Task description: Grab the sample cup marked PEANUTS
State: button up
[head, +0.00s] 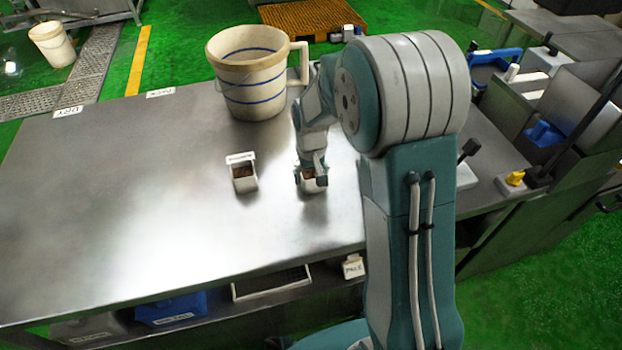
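Two small white cups with brown contents are on the steel table. The left cup (244,184) stands apart from my gripper, with a white label on its back edge; the writing is too small to read. The right cup (314,186) is at my gripper (311,176), which points down with its fingers at the cup's two sides. No label on the right cup can be seen. I cannot tell whether the fingers press on it or whether the cup touches the table.
A large cream mug-shaped bucket (250,85) with blue bands stands behind the cups. The steel table (120,210) is clear to the left and front. Machinery with levers (560,110) is at the right. A blue bin (172,308) is on the lower shelf.

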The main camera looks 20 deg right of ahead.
jog(key=shift+a, duration=0.15)
jog(key=shift+r, duration=0.35)
notch_tip(320, 180, up, 2)
jog(key=shift+r, duration=0.1)
jog(key=shift+s+a+r, duration=0.25)
jog(key=shift+s+r, duration=1.45)
jog(key=shift+s, duration=0.65)
jog(key=shift+s+a+r, duration=0.2)
jog(key=shift+s+r, duration=1.45)
jog(key=shift+s, duration=0.65)
jog(key=shift+s+a+r, duration=0.25)
jog(key=shift+s+r, duration=1.45)
jog(key=shift+s, duration=0.65)
